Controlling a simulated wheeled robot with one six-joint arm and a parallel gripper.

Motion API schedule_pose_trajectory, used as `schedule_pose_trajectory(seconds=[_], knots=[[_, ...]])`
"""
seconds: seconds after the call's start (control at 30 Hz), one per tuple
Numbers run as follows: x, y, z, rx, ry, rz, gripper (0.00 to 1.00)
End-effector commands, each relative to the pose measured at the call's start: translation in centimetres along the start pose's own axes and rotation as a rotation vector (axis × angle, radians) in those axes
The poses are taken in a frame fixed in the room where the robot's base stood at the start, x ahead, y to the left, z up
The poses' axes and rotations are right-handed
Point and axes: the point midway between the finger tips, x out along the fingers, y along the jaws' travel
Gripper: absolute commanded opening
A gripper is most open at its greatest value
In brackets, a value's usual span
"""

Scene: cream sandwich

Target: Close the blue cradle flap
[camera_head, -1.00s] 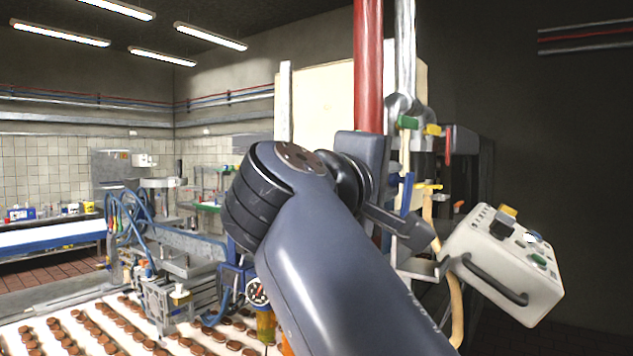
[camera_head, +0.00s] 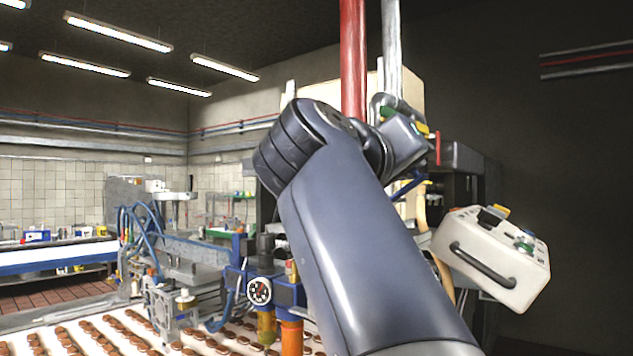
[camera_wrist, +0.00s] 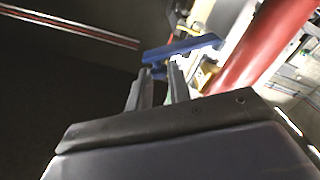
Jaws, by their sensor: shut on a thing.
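The blue cradle flap (camera_wrist: 185,47) lies across the tips of my gripper (camera_wrist: 160,76) in the wrist view, slanting up to the right. A short blue part of it reaches down between the two fingers, and my gripper is shut on it. In the head view a blue piece (camera_head: 408,186) shows just below my wrist, beside the silver post; I cannot tell if it is the flap. My arm hides the fingers and most of the cradle there.
A red pipe (camera_head: 353,60) and a silver post (camera_head: 391,50) stand close behind my wrist. A white control box (camera_head: 492,258) with a dark handle hangs at the right. A conveyor with brown biscuits (camera_head: 110,338) and a blue machine with a gauge (camera_head: 259,290) are at the left.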

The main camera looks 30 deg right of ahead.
Motion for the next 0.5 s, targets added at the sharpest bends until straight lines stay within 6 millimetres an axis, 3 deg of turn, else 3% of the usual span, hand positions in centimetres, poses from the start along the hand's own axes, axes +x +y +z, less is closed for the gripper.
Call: schedule_pose_trajectory(seconds=[0.5], knots=[[0.0, 0.0, 3.1, 0.440, 0.000, 0.001, 0.00]])
